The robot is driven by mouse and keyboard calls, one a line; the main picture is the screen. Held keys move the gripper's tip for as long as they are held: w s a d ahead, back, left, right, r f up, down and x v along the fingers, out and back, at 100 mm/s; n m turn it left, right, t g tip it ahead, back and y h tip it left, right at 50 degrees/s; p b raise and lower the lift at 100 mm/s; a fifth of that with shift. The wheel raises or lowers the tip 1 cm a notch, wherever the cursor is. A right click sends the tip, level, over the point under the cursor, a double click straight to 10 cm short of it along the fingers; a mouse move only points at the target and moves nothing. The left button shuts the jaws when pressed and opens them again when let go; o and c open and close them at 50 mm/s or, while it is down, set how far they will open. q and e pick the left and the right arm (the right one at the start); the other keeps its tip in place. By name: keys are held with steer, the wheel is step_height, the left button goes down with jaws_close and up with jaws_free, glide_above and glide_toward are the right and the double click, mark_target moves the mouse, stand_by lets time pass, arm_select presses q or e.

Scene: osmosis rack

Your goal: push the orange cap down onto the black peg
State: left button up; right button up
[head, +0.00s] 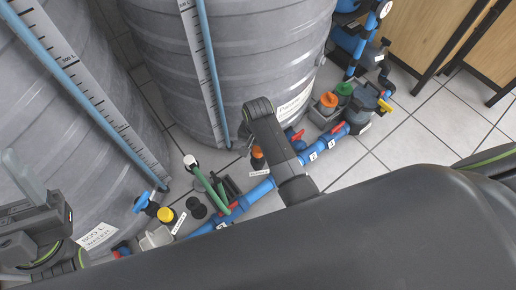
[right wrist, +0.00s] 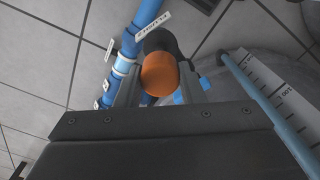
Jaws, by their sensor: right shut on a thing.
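The orange cap (right wrist: 160,75) is between the two fingers of my right gripper (right wrist: 158,84) in the right wrist view. The gripper is shut on it. The black peg (right wrist: 162,42) shows just beyond the cap, partly covered by it. In the head view the orange cap (head: 257,151) is above the dark peg (head: 258,164), beside my right wrist. The cap and peg look lined up, but I cannot tell how far down the cap sits. My left gripper (head: 30,222) is at the left edge of the head view, away from the peg; its jaw opening is unclear.
A blue pipe (head: 315,152) with red-handled valves runs beside the peg. Large grey tanks (head: 235,60) stand behind. A yellow cap (head: 165,215) and black fittings (head: 196,206) are to the left. Another orange cap (head: 328,100) and a green cap (head: 344,88) are in a grey crate.

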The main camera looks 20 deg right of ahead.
steer(key=shift+r+p, duration=0.45)
steer(key=shift+r, duration=0.5)
step_height(320, 180, up, 2)
steer(key=shift+p, duration=0.5)
arm_select(q)
steer(key=w+a+f+n+g+y, duration=0.4)
steer(key=w+f+n+y, duration=0.5)
steer(key=y, duration=0.5)
steer(key=shift+w+f+n+g, duration=0.2)
steer(key=shift+f+n+g, duration=0.15)
steer(key=shift+n+g, duration=0.75)
arm_select(e)
steer(key=shift+r, duration=0.15)
